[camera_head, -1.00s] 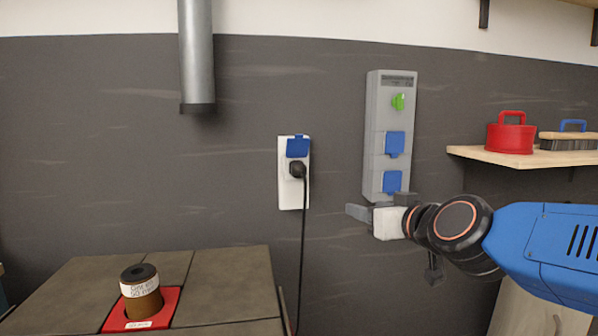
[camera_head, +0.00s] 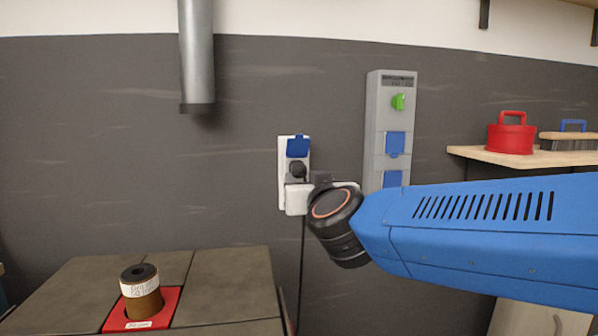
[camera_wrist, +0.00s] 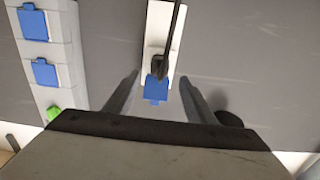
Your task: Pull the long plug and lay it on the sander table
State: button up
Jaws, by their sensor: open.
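The black plug (camera_head: 297,169) sits in the white wall socket (camera_head: 281,172), under a raised blue flap (camera_head: 298,147). Its black cord (camera_head: 302,262) hangs down the wall behind my arm. In the wrist view the plug (camera_wrist: 158,68) shows between the fingertips of my open gripper (camera_wrist: 160,82), with the fingers on either side and apart from it. In the head view my white gripper body (camera_head: 298,198) overlaps the lower part of the socket. The fingers are hard to see there. The table (camera_head: 215,272) stands at the lower left.
A brown roll (camera_head: 143,300) with a paper band stands on a red mat (camera_head: 165,300) on the table. A grey panel (camera_head: 373,130) with blue flaps and a green knob is right of the socket. A metal pipe (camera_head: 196,55) hangs upper left. The table's right side is bare.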

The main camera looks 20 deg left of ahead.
aim_at(301, 174)
jog(key=shift+x, duration=4.5)
grip_shut()
jog(key=shift+s, duration=0.15)
jog(key=shift+v, duration=2.85)
jog(key=shift+d, duration=0.15)
